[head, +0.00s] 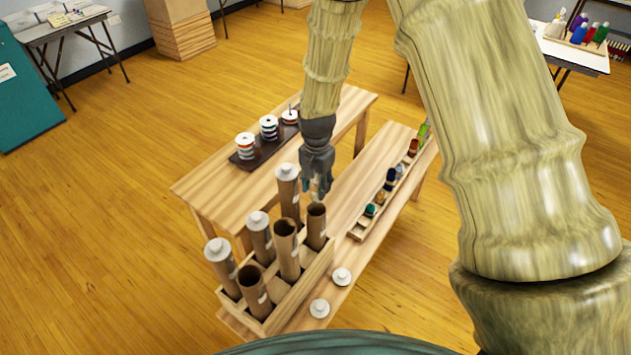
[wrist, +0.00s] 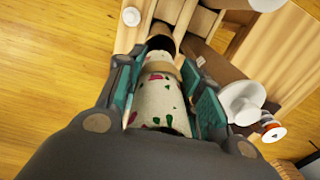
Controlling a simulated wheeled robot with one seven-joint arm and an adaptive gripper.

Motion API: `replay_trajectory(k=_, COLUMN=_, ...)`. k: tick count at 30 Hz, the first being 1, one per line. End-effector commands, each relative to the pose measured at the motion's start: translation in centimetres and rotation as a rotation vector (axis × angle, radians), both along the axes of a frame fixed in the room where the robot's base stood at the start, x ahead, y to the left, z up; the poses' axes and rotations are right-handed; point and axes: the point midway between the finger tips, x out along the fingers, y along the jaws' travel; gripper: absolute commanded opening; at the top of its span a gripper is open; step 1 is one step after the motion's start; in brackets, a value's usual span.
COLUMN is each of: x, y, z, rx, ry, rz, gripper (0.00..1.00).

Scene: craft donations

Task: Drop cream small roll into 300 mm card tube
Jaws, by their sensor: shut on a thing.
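My gripper (head: 317,182) is shut on the cream small roll (wrist: 162,108), which has pink and green flecks. In the wrist view the roll lies between the teal-sided jaws (wrist: 160,85). In the head view my gripper hangs just above the rear open card tube (head: 316,226) at the right of the rack. Two other open tubes stand in the rack, a middle one (head: 286,250) and a front one (head: 254,288). In the wrist view a dark tube mouth (wrist: 162,43) shows beyond the roll. I cannot tell whether the roll's end is inside a tube. Length marks are unreadable.
White-capped tubes (head: 289,195) stand along the rack's left. The wooden rack (head: 292,307) is on a table. Two loose white caps (head: 341,276) (head: 320,308) lie to its right. A tray of small coloured items (head: 360,228) and a dark board with spools (head: 262,150) are nearby.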

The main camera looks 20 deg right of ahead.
Motion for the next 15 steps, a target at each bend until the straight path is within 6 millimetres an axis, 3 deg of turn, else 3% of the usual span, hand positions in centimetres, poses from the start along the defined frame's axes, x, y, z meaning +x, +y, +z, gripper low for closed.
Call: replay_trajectory(k=15, x=0.0, y=0.0, z=-3.9, rx=0.001, ry=0.001, rz=0.0, gripper=0.13)
